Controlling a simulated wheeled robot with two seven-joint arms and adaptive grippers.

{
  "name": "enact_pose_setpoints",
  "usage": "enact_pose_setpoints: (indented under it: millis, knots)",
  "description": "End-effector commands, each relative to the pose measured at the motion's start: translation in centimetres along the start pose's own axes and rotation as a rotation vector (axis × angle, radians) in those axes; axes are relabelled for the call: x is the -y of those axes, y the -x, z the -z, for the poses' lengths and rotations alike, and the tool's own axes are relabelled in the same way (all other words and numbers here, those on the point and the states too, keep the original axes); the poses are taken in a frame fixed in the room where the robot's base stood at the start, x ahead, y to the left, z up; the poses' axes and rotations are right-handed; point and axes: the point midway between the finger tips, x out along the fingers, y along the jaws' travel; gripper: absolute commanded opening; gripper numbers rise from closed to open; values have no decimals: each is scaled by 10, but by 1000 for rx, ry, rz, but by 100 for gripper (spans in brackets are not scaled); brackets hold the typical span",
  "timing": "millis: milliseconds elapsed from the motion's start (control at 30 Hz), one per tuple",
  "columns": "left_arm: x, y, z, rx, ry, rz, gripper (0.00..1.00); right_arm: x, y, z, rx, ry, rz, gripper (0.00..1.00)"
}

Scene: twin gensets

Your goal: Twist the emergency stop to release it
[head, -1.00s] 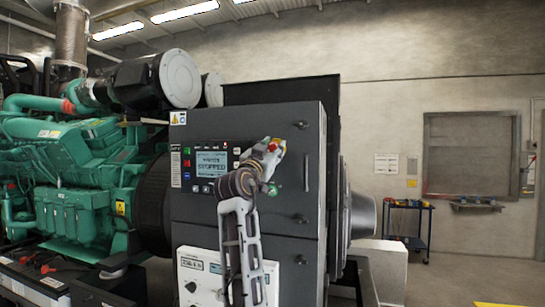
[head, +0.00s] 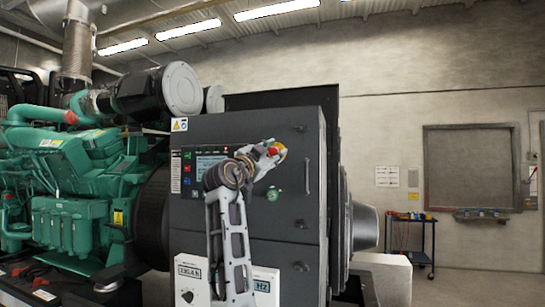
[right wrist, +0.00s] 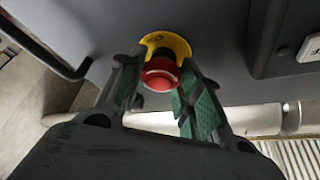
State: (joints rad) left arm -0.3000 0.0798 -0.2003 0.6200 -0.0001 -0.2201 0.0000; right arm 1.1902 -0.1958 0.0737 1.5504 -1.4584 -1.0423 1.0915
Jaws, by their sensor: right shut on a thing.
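The emergency stop is a red mushroom button (right wrist: 160,74) on a yellow collar, on the front of the dark grey control cabinet (head: 225,231). In the right wrist view it sits between the green-padded fingers of my right gripper (right wrist: 155,86), which is shut on its head. My left gripper is in neither view.
A green selector knob (head: 273,193) sits just below the stop. A lit display (head: 205,166) is partly behind my right arm. A vertical door handle (head: 307,175) is to the right. The green engine (head: 70,190) stands at the left.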

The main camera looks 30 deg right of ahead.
Motion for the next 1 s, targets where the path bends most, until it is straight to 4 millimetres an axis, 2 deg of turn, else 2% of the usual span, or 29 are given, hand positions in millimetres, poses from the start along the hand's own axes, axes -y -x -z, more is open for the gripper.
enact_pose_setpoints:
  millis: [567, 600, 767, 1000]
  knots:
    - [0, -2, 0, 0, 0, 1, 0, 0, 0, 1, -1, -37, -14, 11]
    - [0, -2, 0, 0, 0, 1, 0, 0, 0, 1, -1, -37, -14, 36]
    - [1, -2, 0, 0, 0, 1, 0, 0, 0, 1, -1, -36, -14, 56]
    - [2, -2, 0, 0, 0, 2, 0, 0, 0, 0, 0, -36, -15, 56]
